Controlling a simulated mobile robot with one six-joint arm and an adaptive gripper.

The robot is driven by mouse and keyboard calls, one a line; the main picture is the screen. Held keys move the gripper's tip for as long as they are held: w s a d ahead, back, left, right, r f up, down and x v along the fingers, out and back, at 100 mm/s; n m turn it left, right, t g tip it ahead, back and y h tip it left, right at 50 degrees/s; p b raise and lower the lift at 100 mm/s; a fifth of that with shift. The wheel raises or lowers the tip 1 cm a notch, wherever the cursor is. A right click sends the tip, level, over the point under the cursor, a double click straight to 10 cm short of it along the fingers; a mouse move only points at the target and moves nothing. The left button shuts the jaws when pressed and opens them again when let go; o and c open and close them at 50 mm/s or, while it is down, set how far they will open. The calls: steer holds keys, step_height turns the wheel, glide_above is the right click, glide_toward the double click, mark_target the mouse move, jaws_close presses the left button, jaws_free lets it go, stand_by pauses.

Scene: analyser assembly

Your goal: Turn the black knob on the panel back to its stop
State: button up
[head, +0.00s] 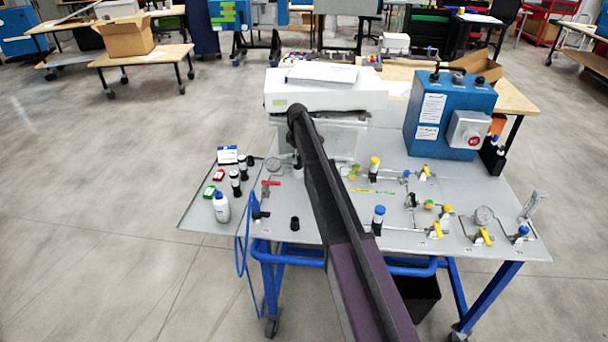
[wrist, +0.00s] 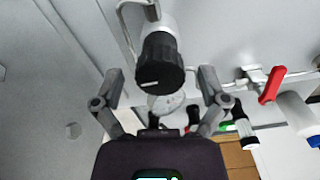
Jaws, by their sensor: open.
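The black knob (wrist: 160,61) is a ribbed cylinder with a white line on its end face, on a pale metal stem, in the upper middle of the wrist view. My gripper (wrist: 160,78) is open, with one fingertip on each side of the knob. A clear gap shows between each fingertip and the knob, so neither finger touches it in this view. How deep the knob lies between the fingers I cannot tell. In the head view my dark arm crosses the panel (head: 335,232), and I cannot make out the knob or the fingers there.
A round gauge (wrist: 166,103) shows behind the knob. A red lever valve (wrist: 271,86) on a pipe is to the right in the wrist view. A white bottle (head: 221,208) and dark vials (head: 235,183) stand left on the panel. A blue box (head: 450,110) stands at the back right.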

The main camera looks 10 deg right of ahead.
mark_target(298, 156)
steer(key=shift+m, duration=0.4)
steer(key=m, duration=1.1)
steer(key=shift+m, duration=0.4)
steer(key=m, duration=0.5)
steer(key=shift+m, duration=0.4)
steer(key=m, duration=0.6)
steer(key=shift+r+m+p, duration=0.3)
steer(key=shift+r+p, duration=0.1)
step_height(298, 156, up, 13)
steer(key=p, duration=1.3)
steer(key=s+f+n+b, duration=0.3)
steer(key=s, duration=0.7)
steer(key=s+f+n+b, duration=0.3)
steer(key=s+f+b, duration=0.1)
steer(key=s, duration=0.6)
steer(key=s+f+n+b, duration=0.2)
steer(key=s+f+b, duration=0.1)
steer(key=s, duration=0.8)
steer(key=shift+f+n+b, duration=0.25)
steer(key=shift+n+b, duration=0.05)
steer(key=shift+n, duration=0.1)
steer(key=shift+w, duration=0.1)
